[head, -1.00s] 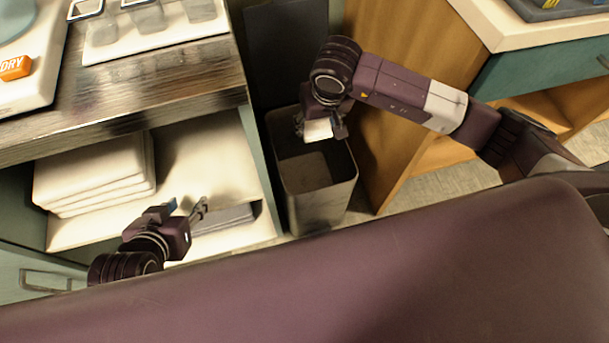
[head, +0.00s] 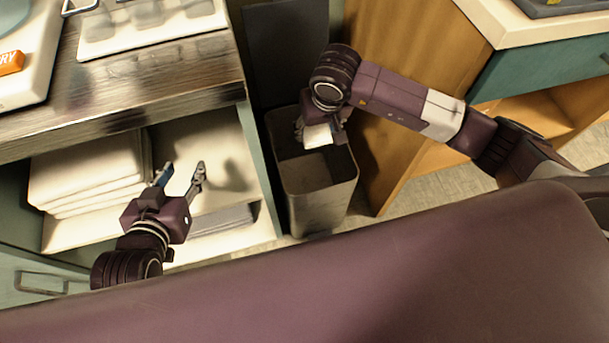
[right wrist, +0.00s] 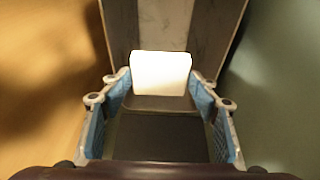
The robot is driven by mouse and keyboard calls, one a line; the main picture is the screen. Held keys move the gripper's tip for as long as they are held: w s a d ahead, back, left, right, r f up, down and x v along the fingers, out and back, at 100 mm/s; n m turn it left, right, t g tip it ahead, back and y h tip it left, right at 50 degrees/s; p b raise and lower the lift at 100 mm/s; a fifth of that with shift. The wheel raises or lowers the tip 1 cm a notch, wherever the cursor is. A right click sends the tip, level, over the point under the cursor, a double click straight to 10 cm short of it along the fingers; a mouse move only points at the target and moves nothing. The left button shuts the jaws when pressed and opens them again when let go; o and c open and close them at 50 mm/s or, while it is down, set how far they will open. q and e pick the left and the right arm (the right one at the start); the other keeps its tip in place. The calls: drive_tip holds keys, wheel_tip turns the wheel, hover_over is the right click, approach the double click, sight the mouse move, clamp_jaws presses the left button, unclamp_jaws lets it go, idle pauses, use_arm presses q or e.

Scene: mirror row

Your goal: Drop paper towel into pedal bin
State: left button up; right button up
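The paper towel (head: 318,135) is a small white piece between the fingertips of my right gripper (head: 321,128), over the mouth of the open pedal bin (head: 318,205). In the right wrist view the towel (right wrist: 161,73) sits between the two blue-padded fingers of the right gripper (right wrist: 160,80), their tips close against its sides. Part of the towel is hidden by the gripper in the head view. The bin is grey and looks empty where I can see inside. My left gripper (head: 180,178) is open and empty in front of the shelf.
A dark upright panel (head: 288,50) stands behind the bin. A wooden cabinet (head: 405,160) is close on the right. On the left, a countertop (head: 150,85) is above an open shelf with stacked white towels (head: 85,175) and a grey folded cloth (head: 222,220).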

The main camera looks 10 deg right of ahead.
drive_tip(key=o, duration=0.4)
drive_tip(key=shift+c, duration=0.2)
drive_tip(key=v, duration=1.2)
use_arm(q)
drive_tip(key=shift+s, duration=0.1)
